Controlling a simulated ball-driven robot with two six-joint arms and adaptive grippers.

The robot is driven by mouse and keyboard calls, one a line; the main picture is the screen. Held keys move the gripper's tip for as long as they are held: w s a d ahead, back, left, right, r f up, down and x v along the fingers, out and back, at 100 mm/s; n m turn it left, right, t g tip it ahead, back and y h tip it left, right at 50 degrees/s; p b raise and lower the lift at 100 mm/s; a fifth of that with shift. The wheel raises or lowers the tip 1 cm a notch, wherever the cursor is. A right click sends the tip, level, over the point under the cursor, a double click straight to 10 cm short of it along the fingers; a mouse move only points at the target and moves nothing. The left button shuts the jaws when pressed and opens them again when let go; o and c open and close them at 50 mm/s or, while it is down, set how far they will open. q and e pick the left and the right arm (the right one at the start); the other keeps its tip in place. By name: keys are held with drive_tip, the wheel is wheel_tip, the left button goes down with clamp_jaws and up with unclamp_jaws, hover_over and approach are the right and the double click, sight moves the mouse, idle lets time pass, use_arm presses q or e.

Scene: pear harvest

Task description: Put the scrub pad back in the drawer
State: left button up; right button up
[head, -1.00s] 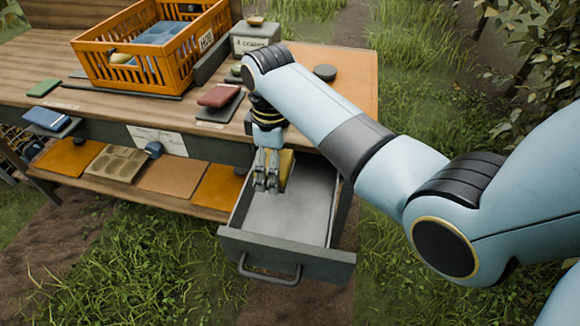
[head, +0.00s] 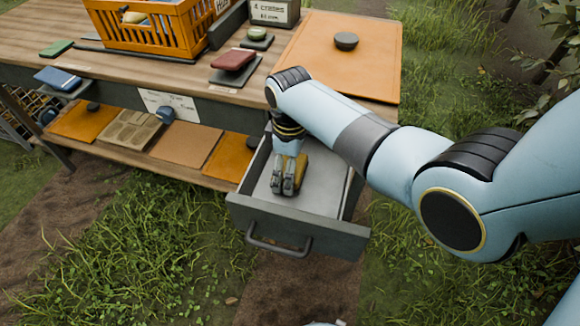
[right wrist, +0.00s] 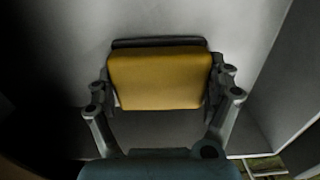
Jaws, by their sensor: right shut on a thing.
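The scrub pad shows as a yellow block with a dark layer along one edge (right wrist: 160,78) in the right wrist view. In the head view part of the yellow pad (head: 301,168) shows beside my fingers. My right gripper (head: 288,188) points down inside the open drawer (head: 325,190). Its two fingers are shut on the pad, one on each side in the right wrist view (right wrist: 160,90). The grey drawer floor lies close behind the pad; I cannot tell whether the pad touches it. My left gripper is not in view.

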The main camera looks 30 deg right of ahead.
drive_tip(key=shift+f, duration=0.1)
drive_tip(key=o, duration=0.8)
drive_tip(key=shift+o, duration=0.2)
wheel_tip(320, 180, up, 12)
drive_tip(key=p, duration=0.3)
